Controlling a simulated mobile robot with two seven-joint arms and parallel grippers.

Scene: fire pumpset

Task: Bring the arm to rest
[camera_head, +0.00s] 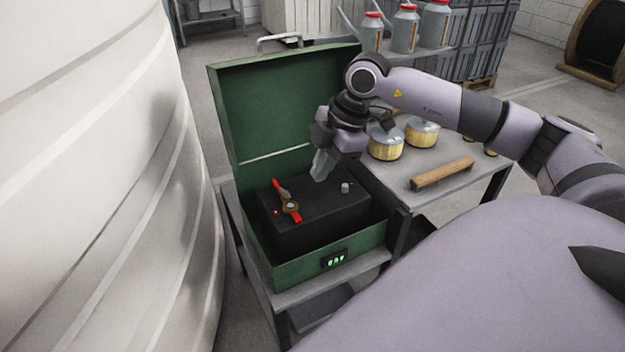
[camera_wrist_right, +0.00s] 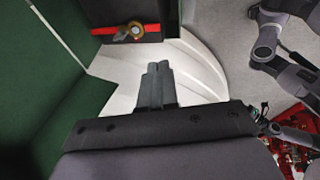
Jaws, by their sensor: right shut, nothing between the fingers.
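My right gripper (camera_head: 322,166) hangs over the open green case (camera_head: 285,85), above the black block (camera_head: 318,214) inside it. Its fingers are together and hold nothing; they also show shut in the right wrist view (camera_wrist_right: 158,82). On the block sit a red-handled part with a round brass piece (camera_head: 290,207) and a small grey knob (camera_head: 346,187). The red part also shows at the top of the right wrist view (camera_wrist_right: 130,31). The fingertips look apart from the block. My left gripper is not clearly seen in either view.
A large pale ribbed tank (camera_head: 110,190) stands close on the left. Red-capped cans (camera_head: 405,28) stand behind.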

